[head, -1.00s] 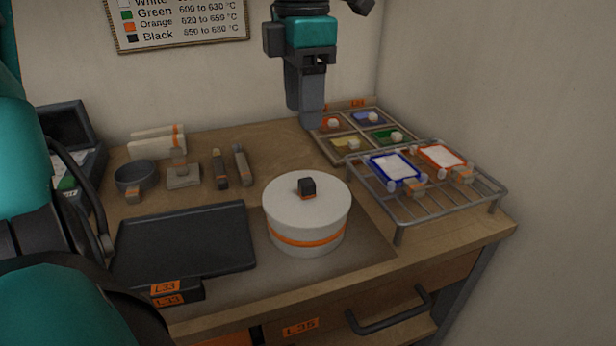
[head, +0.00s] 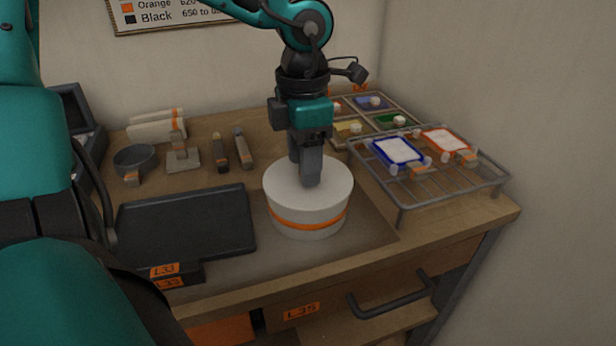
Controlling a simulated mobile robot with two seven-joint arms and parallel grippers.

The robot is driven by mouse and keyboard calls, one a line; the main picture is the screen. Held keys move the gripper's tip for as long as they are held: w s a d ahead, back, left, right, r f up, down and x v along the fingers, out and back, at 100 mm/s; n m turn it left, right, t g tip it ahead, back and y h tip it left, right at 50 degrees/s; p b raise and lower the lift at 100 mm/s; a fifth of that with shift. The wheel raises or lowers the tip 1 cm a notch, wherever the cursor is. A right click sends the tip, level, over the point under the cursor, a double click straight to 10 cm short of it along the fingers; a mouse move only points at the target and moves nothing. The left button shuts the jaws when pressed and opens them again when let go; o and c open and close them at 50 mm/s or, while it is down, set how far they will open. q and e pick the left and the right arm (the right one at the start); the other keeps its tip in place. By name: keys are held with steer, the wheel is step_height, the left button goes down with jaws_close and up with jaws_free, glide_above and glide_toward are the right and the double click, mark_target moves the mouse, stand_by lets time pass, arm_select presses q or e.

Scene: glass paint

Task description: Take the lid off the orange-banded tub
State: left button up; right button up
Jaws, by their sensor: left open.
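The orange-banded tub (head: 309,222) is a round white tub with an orange stripe. It stands upright on the bench with its white lid (head: 285,187) on. My left gripper (head: 308,180) points down over the lid's middle, its fingers at the height of the dark knob. The fingers hide the knob, so I cannot tell whether they touch it. The left gripper is open. My right gripper is not in view.
A dark tray (head: 186,225) lies left of the tub. A wire rack (head: 445,196) with framed panels stands to the right, and a tray of colour samples (head: 341,144) behind. A bowl (head: 134,160) and small tools (head: 219,153) stand at back left.

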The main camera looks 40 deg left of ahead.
arm_select(q)
steer(key=shift+f, duration=0.35)
steer(key=shift+c, duration=0.3)
jaws_close()
